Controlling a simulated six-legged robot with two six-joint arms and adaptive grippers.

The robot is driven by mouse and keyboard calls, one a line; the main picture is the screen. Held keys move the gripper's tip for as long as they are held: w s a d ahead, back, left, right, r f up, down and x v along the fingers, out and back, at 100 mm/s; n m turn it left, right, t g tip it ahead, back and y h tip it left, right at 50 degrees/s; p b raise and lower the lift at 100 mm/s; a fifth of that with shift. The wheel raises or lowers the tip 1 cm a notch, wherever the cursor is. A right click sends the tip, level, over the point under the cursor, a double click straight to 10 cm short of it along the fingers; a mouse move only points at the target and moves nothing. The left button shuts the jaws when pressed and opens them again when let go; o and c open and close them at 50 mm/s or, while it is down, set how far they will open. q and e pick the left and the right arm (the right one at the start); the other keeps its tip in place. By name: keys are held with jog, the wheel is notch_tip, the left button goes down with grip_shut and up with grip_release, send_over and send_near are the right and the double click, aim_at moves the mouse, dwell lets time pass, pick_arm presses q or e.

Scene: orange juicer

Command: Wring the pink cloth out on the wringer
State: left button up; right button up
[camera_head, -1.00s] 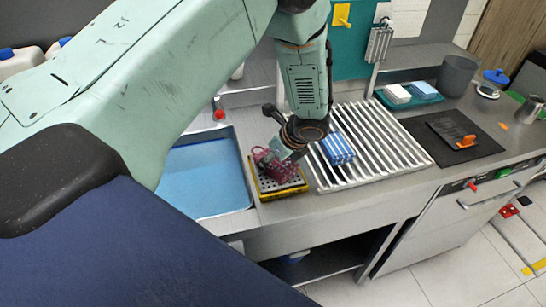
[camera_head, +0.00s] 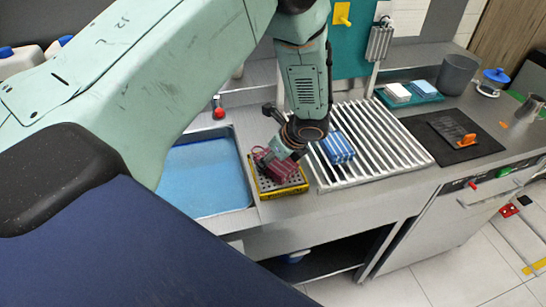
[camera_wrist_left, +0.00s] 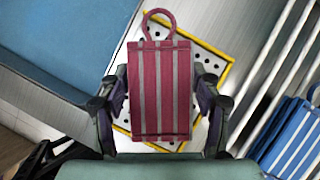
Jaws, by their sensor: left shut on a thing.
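The pink cloth (camera_head: 280,170) is a striped, folded pad with a loop at one end. It also fills the middle of the left wrist view (camera_wrist_left: 160,92). My left gripper (camera_wrist_left: 162,108) is shut on it, with one finger on each long side. The wringer (camera_head: 294,187) is a yellow-rimmed plate with dark holes. It lies under the cloth and its corners show around it in the left wrist view (camera_wrist_left: 215,62). In the head view my left gripper (camera_head: 277,155) is low over the wringer. I cannot tell whether the cloth presses on the plate. My right gripper is not in view.
A blue-bottomed sink (camera_head: 205,178) is left of the wringer. A slatted drainer (camera_head: 385,150) is to its right, bearing a blue striped cloth (camera_head: 338,147). A black mat (camera_head: 445,128) with an orange-handled tool lies farther right.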

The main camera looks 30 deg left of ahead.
pick_arm(q)
jog(key=shift+s, duration=0.1)
dwell(0.3)
jog(key=shift+r+p, duration=3)
jog(key=shift+r, duration=0.5)
jog(key=shift+f, duration=0.1)
